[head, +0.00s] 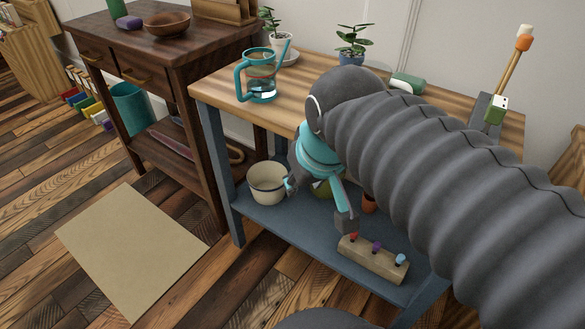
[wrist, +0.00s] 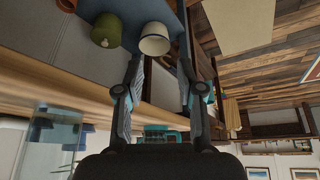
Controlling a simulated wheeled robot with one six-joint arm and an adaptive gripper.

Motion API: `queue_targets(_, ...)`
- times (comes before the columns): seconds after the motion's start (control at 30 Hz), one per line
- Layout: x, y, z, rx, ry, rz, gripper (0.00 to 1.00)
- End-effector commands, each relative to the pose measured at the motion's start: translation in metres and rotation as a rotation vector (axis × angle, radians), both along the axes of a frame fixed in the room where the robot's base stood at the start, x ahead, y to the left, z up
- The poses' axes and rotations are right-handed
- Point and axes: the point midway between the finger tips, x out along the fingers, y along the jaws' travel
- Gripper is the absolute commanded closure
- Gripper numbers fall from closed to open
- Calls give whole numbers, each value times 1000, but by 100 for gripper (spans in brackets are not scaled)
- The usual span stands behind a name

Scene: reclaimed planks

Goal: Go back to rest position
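My gripper (head: 318,205) hangs at the front of the blue-framed table, over its lower shelf, with its fingers pointing down. It is open, with its fingers spread apart. In the wrist view my gripper (wrist: 158,68) has nothing between its fingertips. My grey ribbed arm reaches across the right side of the table and hides part of it. A cream pot (head: 267,183) stands on the lower shelf just left of the gripper; it also shows in the wrist view (wrist: 155,39). A green round thing (head: 322,187) is partly hidden behind the fingers.
The wooden tabletop (head: 215,88) holds a teal-handled jug (head: 259,78) and potted plants (head: 352,42). A block with coloured knobs (head: 373,259) lies on the blue shelf (head: 258,222). A dark cabinet (head: 180,85) stands left. Floor around the beige mat (head: 130,245) is clear.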

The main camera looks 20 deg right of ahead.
Motion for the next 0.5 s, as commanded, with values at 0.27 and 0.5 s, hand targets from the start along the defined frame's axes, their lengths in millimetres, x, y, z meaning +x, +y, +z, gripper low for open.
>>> queue_targets(0.27, -25, -4, -36, 33, -45, -73, 62)
queue_targets(0.5, -25, -4, -36, 33, -44, -72, 62)
